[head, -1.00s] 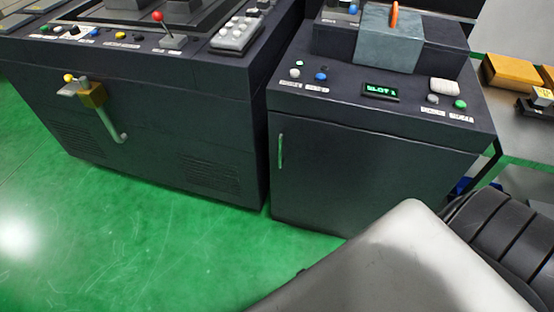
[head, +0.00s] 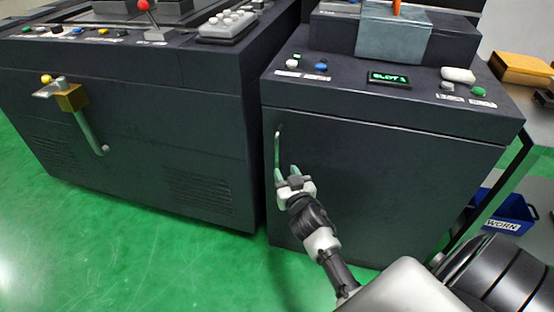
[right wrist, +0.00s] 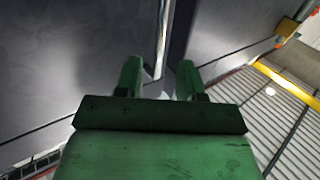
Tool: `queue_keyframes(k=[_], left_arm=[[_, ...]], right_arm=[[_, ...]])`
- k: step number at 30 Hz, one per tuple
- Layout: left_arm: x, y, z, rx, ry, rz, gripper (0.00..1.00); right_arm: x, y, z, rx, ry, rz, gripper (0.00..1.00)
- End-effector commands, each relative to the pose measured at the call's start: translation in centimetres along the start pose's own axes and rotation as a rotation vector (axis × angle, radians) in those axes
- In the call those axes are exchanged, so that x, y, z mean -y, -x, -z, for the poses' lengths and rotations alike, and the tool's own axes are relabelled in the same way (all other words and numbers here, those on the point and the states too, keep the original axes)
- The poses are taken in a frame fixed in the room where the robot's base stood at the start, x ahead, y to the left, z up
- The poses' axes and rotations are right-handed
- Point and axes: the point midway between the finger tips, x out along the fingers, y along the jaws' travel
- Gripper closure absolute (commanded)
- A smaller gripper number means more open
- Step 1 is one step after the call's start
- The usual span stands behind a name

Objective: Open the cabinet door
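The dark cabinet door (head: 375,190) is closed at the front of the right-hand cabinet. Its slim vertical handle (head: 277,148) is near the door's left edge. My right gripper (head: 286,172) is at the handle's lower end, pointing up at it. In the right wrist view my right gripper (right wrist: 159,78) has its two green fingers apart. The handle (right wrist: 163,40) runs down toward the gap between them. Contact with the handle cannot be made out. My left gripper is not in view.
The cabinet top holds buttons and a lit display (head: 389,79). A larger machine (head: 150,140) with a bent lever (head: 88,122) stands at left. A blue bin (head: 505,212) sits under a metal table at right. Green floor (head: 120,240) is open in front.

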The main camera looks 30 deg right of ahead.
Motion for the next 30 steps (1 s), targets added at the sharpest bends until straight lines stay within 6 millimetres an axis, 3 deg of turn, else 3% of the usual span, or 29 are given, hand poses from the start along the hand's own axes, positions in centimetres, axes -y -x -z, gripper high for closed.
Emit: queue_keyframes(k=[6,12,25,30], left_arm=[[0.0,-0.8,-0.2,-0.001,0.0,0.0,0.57],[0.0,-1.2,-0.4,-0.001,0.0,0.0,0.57],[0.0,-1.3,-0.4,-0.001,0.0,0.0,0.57],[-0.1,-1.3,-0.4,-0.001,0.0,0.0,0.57]], right_arm=[[0.0,-4.4,-0.1,0.0,0.002,0.0,0.61],[0.1,-7.2,-0.2,0.002,0.001,0.001,0.61],[0.0,-8.3,-0.1,0.003,0.0,0.001,0.61],[0.0,-8.3,-0.1,0.003,0.0,0.001,0.86]])
